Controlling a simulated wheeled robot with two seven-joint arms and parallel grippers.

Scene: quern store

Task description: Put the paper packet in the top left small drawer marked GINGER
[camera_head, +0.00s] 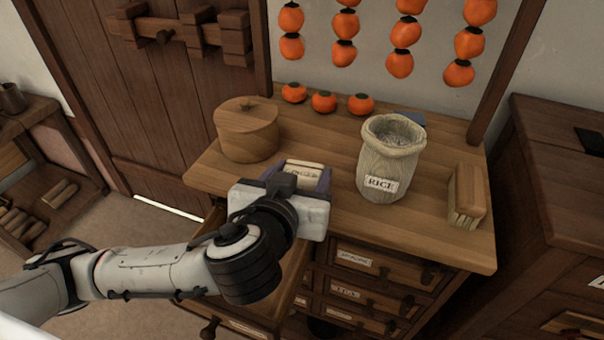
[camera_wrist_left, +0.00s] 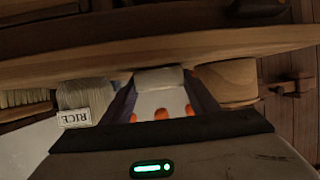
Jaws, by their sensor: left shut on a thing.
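The pale paper packet (camera_head: 304,171) with a small dark-lettered label is between the fingers of my left gripper (camera_head: 305,178), which is shut on it. The packet also shows between the dark fingers in the left wrist view (camera_wrist_left: 160,78). It is over the front left part of the counter; I cannot tell how high. A drawer (camera_head: 262,300) at the left front of the cabinet is pulled out below my arm. My arm hides much of it, and its label is too small to read. The GINGER label cannot be made out. My right gripper is not in view.
A round lidded wooden box (camera_head: 247,131) stands left of the packet, and a RICE sack (camera_head: 388,160) stands right. A brush-like wooden block (camera_head: 466,195) is further right. Several orange persimmons (camera_head: 324,102) line the counter's back. Closed labelled drawers (camera_head: 372,296) are at the front.

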